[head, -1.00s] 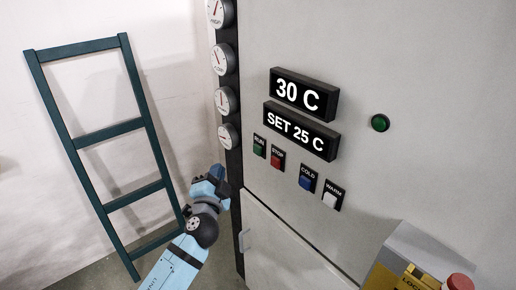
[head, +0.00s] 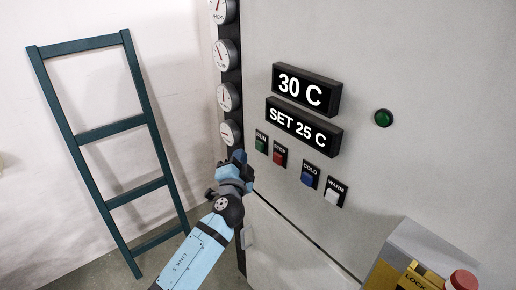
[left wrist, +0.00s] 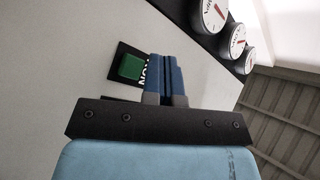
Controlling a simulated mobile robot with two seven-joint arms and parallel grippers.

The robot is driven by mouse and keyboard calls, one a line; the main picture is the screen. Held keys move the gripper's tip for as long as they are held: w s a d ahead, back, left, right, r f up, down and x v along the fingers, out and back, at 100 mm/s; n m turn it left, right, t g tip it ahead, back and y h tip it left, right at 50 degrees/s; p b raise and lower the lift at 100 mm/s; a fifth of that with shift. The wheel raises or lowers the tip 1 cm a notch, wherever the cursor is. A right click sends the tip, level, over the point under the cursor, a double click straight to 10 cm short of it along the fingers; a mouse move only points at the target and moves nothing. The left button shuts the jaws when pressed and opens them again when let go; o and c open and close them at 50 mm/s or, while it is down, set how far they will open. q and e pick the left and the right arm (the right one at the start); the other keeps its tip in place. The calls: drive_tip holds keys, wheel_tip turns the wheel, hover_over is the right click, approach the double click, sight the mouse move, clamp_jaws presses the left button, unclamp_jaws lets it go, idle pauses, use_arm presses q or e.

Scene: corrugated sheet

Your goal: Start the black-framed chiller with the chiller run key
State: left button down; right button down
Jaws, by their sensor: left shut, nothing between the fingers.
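The green RUN key (head: 261,146) sits on the chiller's pale front panel, below the "SET 25 C" display (head: 303,126). The red STOP key (head: 279,158) is just to its right. My left gripper (head: 239,157) is shut and empty, just left of and slightly below the RUN key. In the left wrist view, the shut blue fingers (left wrist: 166,76) point towards the panel, and the green key (left wrist: 131,67) shows just left of the fingertips. I cannot tell whether they touch the panel. The upper display (head: 306,90) reads 30 C. My right gripper is not in view.
A blue COLD key (head: 309,177) and a white WARM key (head: 332,196) sit further right. A round green lamp or button (head: 383,118) is above them. Several gauges (head: 227,54) line the black frame. A yellow box with a red knob (head: 462,280) is lower right; a ladder (head: 108,129) leans left.

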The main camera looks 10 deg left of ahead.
sight(253, 137)
use_arm(q)
drive_tip(key=shift+w+d+b, duration=0.4)
drive_tip(key=shift+w+d, duration=0.35)
drive_tip(key=shift+w, duration=0.2)
drive_tip(key=shift+w, duration=0.1)
idle(1.4)
drive_tip(key=shift+w+d+b, duration=0.25)
drive_tip(key=shift+d+b, duration=0.05)
drive_tip(key=shift+b, duration=0.05)
drive_tip(key=shift+w+d+b, duration=0.2)
drive_tip(key=shift+w+b, duration=0.1)
idle(0.6)
drive_tip(key=shift+s+a, duration=0.1)
drive_tip(key=shift+s, duration=0.05)
drive_tip(key=shift+s+a, duration=0.4)
drive_tip(key=shift+s, duration=0.15)
